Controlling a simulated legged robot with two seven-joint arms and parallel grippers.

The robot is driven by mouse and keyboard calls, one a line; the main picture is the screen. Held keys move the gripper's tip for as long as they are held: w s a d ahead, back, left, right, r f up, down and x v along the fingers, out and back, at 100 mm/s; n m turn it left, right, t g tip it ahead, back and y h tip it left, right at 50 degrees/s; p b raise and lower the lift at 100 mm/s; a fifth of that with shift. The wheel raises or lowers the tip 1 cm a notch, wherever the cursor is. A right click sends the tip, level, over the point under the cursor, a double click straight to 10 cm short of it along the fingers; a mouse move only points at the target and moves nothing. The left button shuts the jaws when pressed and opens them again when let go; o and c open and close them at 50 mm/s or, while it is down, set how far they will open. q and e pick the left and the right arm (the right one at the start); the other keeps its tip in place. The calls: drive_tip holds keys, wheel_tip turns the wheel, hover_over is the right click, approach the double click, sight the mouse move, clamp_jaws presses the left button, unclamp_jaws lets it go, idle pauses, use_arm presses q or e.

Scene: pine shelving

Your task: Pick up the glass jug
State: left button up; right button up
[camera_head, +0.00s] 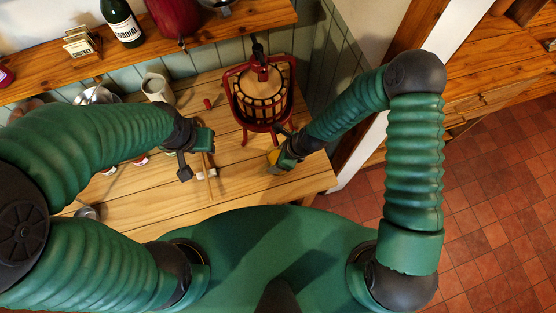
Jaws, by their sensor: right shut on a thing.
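My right gripper (277,160) is shut on a small yellowish thing (273,156) at the table's right side, just in front of the red fruit press. This thing is mostly hidden by the gripper, and I cannot tell whether it is the glass jug. No other clear glass jug can be made out. My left gripper (195,166) is over the middle of the table, its dark fingers apart. A thin wooden stick (209,183) lies close beside it; I cannot tell whether they touch.
The red press (262,95) with a slatted wooden basket stands at the table's back right. A grey mug (157,88) stands at the back left. A shelf (215,35) with a dark bottle (122,24) runs above.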

drive_tip(key=shift+w+a, duration=0.1)
drive_tip(key=shift+a, duration=0.2)
drive_tip(key=c, duration=0.7)
drive_tip(key=shift+d, duration=0.1)
clamp_jaws()
drive_tip(key=shift+d, duration=0.2)
drive_tip(key=shift+r, duration=0.2)
